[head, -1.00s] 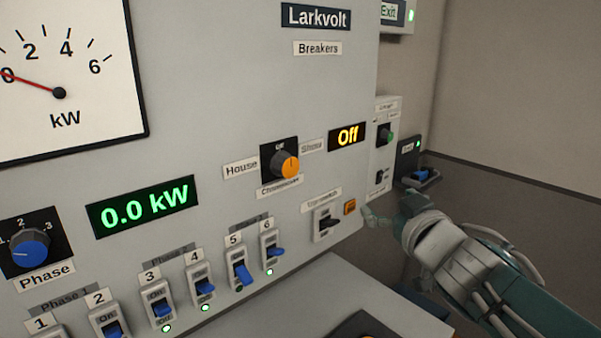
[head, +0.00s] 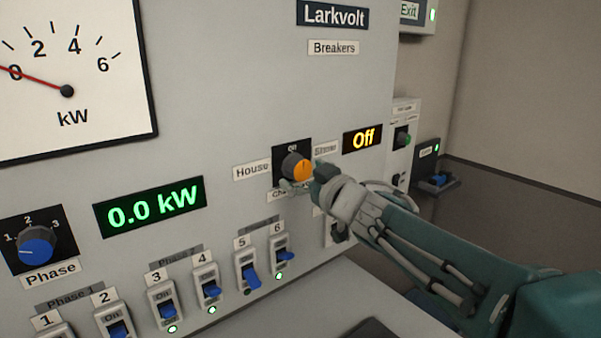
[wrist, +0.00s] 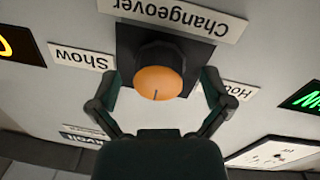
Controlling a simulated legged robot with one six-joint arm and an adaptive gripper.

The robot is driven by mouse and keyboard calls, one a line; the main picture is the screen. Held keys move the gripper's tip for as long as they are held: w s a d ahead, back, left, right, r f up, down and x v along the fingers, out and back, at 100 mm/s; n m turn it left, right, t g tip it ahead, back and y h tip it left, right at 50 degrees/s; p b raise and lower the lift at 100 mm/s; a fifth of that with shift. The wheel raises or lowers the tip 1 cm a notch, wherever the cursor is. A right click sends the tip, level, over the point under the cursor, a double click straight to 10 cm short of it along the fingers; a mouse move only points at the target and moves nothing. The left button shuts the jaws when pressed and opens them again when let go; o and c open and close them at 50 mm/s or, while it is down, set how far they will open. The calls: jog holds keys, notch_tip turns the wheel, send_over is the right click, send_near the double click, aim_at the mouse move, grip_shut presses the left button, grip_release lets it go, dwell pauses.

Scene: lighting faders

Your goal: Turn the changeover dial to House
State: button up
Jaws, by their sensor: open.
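The changeover dial (head: 301,169) is an orange-faced knob with a dark body on a black plate, between the House label (head: 252,170) and the Show label (head: 326,149). The display (head: 362,138) beside it reads Off. In the wrist view, upside down, the dial (wrist: 157,82) shows a dark pointer mark toward the Off side, opposite the Changeover label (wrist: 172,14). My gripper (wrist: 156,90) is open, with one finger on each side of the knob and gaps visible. In the head view my gripper (head: 300,182) partly covers the dial plate and Changeover label.
Several blue breaker switches (head: 250,276) line the panel below. The stop-switch at lower right is mostly hidden behind my arm. A blue Phase dial (head: 37,250) and a 0.0 kW display (head: 150,206) are at left.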

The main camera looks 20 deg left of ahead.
jog(key=shift+w+a, duration=0.2)
jog(key=shift+a, duration=0.15)
jog(key=c, duration=1.2)
jog(key=shift+o, duration=0.2)
jog(key=shift+d+n, duration=0.1)
jog(key=shift+n, duration=0.2)
jog(key=n, duration=0.6)
jog(key=shift+w+y, duration=0.1)
jog(key=shift+y, duration=0.2)
jog(key=n, duration=0.5)
jog(key=shift+w+n+g, duration=0.1)
jog(key=shift+n+g, duration=0.2)
jog(key=shift+n, duration=0.1)
jog(key=shift+f, duration=0.1)
